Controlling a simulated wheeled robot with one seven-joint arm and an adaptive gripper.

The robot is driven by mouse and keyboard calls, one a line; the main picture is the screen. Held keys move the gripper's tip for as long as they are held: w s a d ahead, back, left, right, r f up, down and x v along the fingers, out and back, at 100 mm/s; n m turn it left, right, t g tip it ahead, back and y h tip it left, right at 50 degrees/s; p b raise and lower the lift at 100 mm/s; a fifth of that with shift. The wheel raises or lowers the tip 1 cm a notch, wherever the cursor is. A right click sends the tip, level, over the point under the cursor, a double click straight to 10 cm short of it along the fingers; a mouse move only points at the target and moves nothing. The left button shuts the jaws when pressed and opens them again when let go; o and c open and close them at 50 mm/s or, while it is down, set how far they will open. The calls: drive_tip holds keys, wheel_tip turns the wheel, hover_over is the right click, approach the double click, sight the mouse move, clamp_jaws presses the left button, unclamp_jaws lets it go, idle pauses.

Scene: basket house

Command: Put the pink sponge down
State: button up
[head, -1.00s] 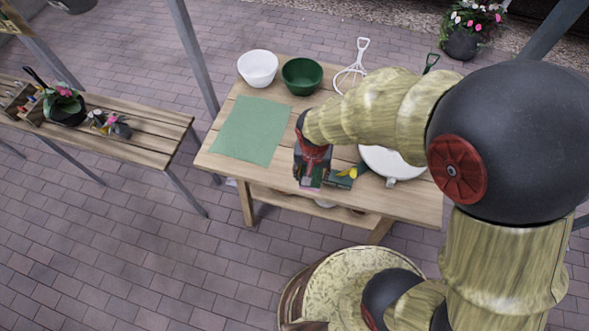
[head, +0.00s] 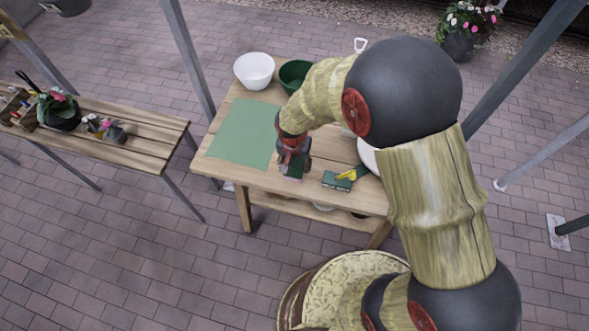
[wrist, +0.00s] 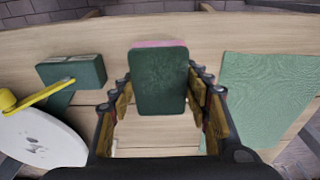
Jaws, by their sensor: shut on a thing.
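The pink sponge (wrist: 158,43) shows a pink edge and a dark green face in the wrist view. It is between the fingers of my gripper (wrist: 160,100), which is shut on it. In the head view my gripper (head: 291,158) points down over the wooden table (head: 308,193), near its front edge and just right of the green mat. The sponge is mostly hidden by the gripper there. I cannot tell whether its underside touches the table.
The green mat (head: 240,133) lies bare on the table's left; it also shows in the wrist view (wrist: 262,95). A dark green block (head: 336,182) with a yellow-handled tool (head: 348,174) lies right of my gripper. White (head: 254,70) and green (head: 293,74) bowls stand behind.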

sight(295, 169)
drive_tip(key=shift+w+a+f, duration=0.1)
drive_tip(key=shift+w+f, duration=0.45)
drive_tip(key=shift+f, duration=0.2)
wheel_tip(295, 169, down, 3)
drive_tip(key=shift+w+f+b, duration=0.1)
drive_tip(key=shift+b, duration=0.5)
drive_tip(key=shift+f+b, duration=0.3)
drive_tip(key=o, duration=1.2)
drive_tip(key=shift+r, duration=0.1)
